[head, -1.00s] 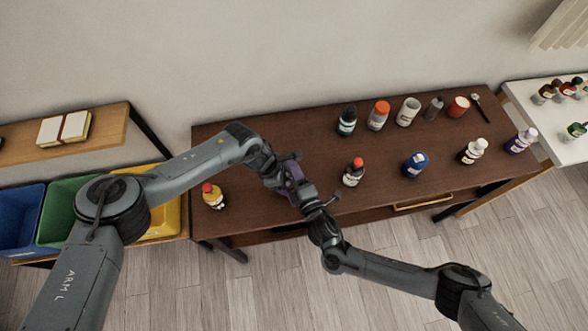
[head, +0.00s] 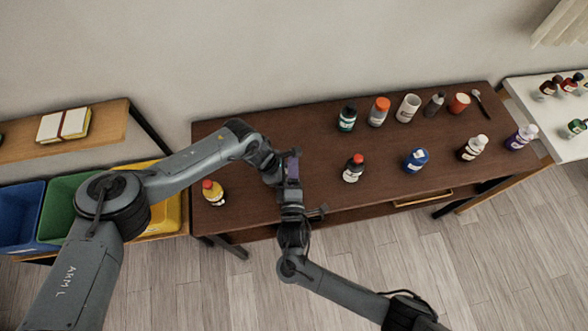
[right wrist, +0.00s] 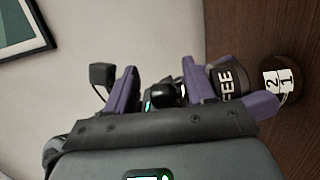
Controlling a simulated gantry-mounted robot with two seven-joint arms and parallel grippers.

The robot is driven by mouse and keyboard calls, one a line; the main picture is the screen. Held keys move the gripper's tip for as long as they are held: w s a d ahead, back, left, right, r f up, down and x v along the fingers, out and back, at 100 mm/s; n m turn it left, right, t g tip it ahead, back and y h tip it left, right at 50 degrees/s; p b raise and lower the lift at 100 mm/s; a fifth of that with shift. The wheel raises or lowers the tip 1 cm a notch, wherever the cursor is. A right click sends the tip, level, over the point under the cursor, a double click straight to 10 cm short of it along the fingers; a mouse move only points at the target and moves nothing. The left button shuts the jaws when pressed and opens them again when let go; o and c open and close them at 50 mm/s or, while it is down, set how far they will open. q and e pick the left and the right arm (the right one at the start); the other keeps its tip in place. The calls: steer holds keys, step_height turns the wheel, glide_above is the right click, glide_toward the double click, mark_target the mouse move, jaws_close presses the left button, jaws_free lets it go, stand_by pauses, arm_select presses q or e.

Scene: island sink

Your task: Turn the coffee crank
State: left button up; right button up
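A dark cylinder with the letters "FEE" (right wrist: 224,84), apparently the coffee grinder, shows in the right wrist view, partly hidden by purple finger parts. A thin rod with a black block (right wrist: 103,75) shows at left there; I cannot tell whether it is the crank. My right gripper (right wrist: 162,88) has its purple fingers apart, with dark parts showing beyond the gap. In the head view my right gripper (head: 291,190) meets my left gripper (head: 287,168) above the table's front left part. Their overlap hides the grinder and the left fingers' closing.
The brown table (head: 320,130) carries several bottles and cups, including a red-capped bottle (head: 353,168) just right of the grippers and a yellow bottle (head: 213,192) at left. A brown round piece with white number squares (right wrist: 282,80) shows in the right wrist view.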

steer(key=shift+f, duration=0.2)
steer(key=shift+s, duration=0.6)
steer(key=s, duration=1)
steer(key=shift+s+a, duration=0.35)
steer(key=shift+a, duration=0.05)
steer(key=s+d+n+g+y, duration=0.1)
steer(key=s+d+n+y, duration=0.35)
steer(key=y, duration=0.25)
steer(key=d+x, duration=0.1)
steer(key=x, duration=1.1)
steer(key=shift+w, duration=0.4)
